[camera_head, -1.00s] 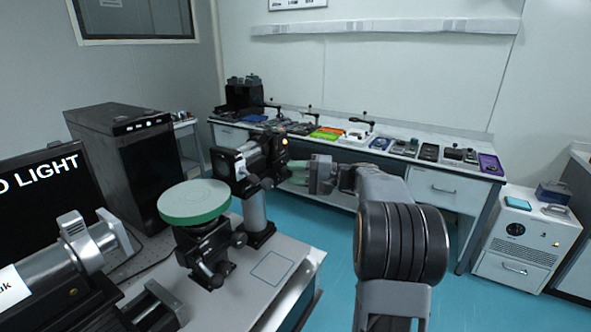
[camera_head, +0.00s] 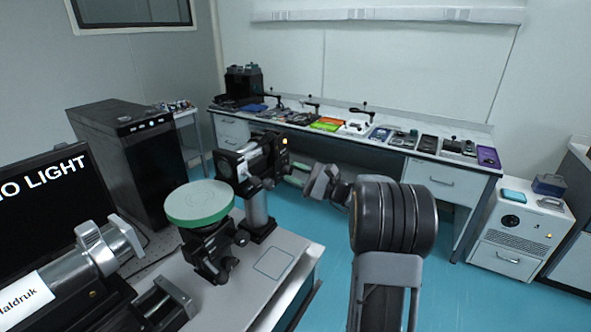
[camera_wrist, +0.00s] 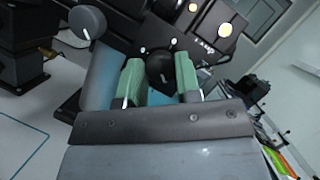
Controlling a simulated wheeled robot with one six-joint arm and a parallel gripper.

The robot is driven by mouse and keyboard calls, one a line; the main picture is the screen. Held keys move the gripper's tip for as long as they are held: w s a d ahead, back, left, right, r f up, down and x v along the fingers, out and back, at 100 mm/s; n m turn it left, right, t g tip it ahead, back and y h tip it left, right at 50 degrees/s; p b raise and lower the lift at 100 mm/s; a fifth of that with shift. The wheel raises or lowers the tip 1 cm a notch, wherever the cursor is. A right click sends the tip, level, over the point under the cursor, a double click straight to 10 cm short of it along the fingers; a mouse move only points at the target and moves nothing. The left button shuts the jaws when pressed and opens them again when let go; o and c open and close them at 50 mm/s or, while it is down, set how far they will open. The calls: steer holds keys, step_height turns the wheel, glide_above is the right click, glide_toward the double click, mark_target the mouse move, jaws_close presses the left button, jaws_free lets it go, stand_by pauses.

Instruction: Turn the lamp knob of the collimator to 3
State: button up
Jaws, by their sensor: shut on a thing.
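The collimator (camera_head: 252,160) is a black-and-silver unit on a post at the right end of the optical table. In the head view, my gripper (camera_head: 300,175) reaches the collimator's right face, where the knob is hidden. A yellow lit indicator (camera_wrist: 225,29) shows near the knob. The dial number cannot be read.
A round green-rimmed stage (camera_head: 198,204) stands left of the collimator. A silver tube (camera_head: 85,268) and a monitor (camera_head: 45,200) with "NO LIGHT" text are at the left. A black computer tower (camera_head: 125,150) stands behind. A bench (camera_head: 420,170) lines the back wall.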

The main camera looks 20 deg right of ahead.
steer(key=shift+m+t+h+p, duration=0.3)
steer(key=shift+m+t, duration=0.3)
steer(key=shift+m, duration=0.3)
steer(key=o, duration=0.9)
steer(key=b+v, duration=0.2)
steer(key=v, duration=1.1)
steer(key=shift+s+d+f, duration=0.1)
steer(key=shift+s+d, duration=0.1)
steer(key=shift+d, duration=0.15)
